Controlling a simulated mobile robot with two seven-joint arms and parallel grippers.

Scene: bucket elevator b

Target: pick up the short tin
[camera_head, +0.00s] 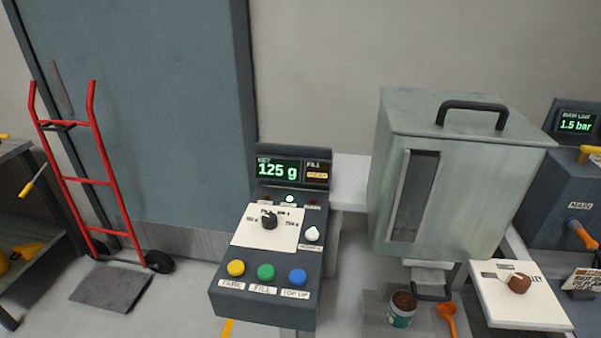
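A short tin (402,309) stands upright at the bottom of the view, just below the front of the large metal hopper. It has a pale teal and white side and is filled with a dark brown material. An orange scoop (447,318) lies to its right, apart from it. Neither of my grippers shows in the view.
The hopper (450,190) with a black handle stands above and behind the tin. A control console (270,240) reading 125 g is to the left. A white panel with a brown knob (519,283) is close on the right. A red hand truck (88,182) stands far left.

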